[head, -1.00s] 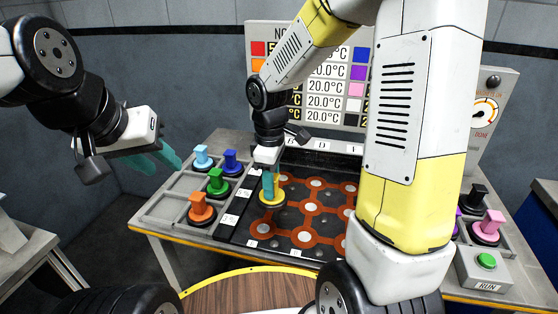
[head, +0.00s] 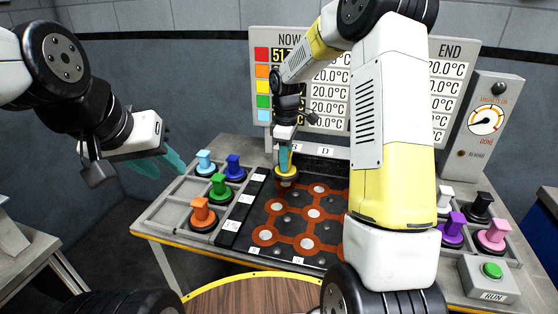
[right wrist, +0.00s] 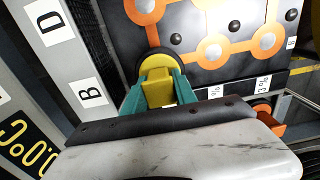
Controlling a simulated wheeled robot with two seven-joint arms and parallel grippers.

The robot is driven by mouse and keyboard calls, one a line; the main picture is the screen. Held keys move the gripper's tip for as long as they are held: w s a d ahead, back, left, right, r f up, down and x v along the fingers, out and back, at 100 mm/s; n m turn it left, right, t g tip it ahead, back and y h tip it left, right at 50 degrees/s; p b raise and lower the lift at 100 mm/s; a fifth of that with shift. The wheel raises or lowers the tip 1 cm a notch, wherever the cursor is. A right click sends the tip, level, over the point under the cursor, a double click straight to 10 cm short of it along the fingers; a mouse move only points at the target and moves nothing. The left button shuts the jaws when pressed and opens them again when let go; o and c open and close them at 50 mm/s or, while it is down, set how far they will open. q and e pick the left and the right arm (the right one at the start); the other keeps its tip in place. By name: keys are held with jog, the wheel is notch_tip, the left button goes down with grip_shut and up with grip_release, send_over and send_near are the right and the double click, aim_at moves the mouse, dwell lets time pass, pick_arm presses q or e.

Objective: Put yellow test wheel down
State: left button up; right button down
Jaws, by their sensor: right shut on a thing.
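The yellow test wheel (head: 286,172) has a yellow grip block on a round base with a dark rim. My right gripper (head: 285,160) is shut on its block, with the wheel at the back left corner of the black board with orange tracks (head: 283,222). The right wrist view shows the yellow block (right wrist: 158,88) between the teal fingers, with the round base beside an orange track end. I cannot tell whether the base touches the board. My left gripper (head: 162,161) is open and empty, left of the table and clear of it.
Blue, light blue, green and orange (head: 202,213) wheels stand in the left rack. White, black, purple (head: 452,231) and pink wheels stand at the right. A box with a green RUN button (head: 492,270) is front right. A temperature panel (head: 335,75) stands behind.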

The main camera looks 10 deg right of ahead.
jog(key=shift+f, duration=1.75)
jog(key=shift+f, duration=0.15)
jog(key=c, duration=1)
grip_release()
